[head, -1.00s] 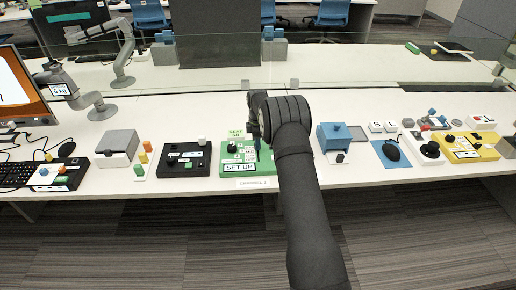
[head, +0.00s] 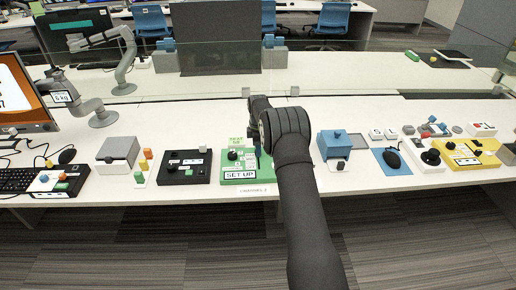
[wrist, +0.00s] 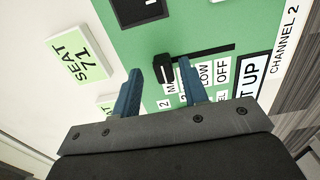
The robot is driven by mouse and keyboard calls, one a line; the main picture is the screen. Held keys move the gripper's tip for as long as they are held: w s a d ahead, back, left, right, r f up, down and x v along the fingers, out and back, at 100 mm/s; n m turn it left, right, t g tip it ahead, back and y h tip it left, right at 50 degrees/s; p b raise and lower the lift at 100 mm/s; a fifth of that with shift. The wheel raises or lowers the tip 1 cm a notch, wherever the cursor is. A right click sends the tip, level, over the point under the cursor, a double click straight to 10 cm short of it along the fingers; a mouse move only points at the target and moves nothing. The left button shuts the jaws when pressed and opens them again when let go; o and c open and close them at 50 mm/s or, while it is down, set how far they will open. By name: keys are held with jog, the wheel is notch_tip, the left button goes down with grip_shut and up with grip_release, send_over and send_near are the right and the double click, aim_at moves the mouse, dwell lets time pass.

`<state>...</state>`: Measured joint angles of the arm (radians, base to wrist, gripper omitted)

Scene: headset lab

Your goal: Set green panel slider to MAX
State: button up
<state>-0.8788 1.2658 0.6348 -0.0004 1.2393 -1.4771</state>
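The green panel (head: 228,178) lies on the white table, with my arm covering part of its right side. In the wrist view the panel (wrist: 205,30) fills the middle. Its black slider handle (wrist: 164,68) stands near the left end of a dark slot (wrist: 215,50). Labels run beside the slot: OFF (wrist: 222,70), LOW (wrist: 203,74) and one starting with M, partly hidden by a finger. My gripper (wrist: 160,65) is open, its two blue fingers on either side of the handle; I cannot tell if they touch it.
A black knob (wrist: 138,10) sits on the panel beyond the slot. A black panel (head: 187,168) stands left of the green one, and a blue box (head: 333,146) stands right of my arm. A low clear divider runs behind the table.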

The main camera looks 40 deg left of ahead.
notch_tip(320, 180, up, 17)
dwell(0.4)
notch_tip(320, 180, down, 18)
jog(key=shift+r, duration=0.2)
jog(key=shift+s, duration=0.1)
dwell(0.5)
jog(key=shift+r, duration=0.1)
notch_tip(320, 180, up, 18)
notch_tip(320, 180, down, 18)
jog(key=shift+d+f, duration=0.1)
jog(key=shift+s+d, duration=0.35)
dwell(0.4)
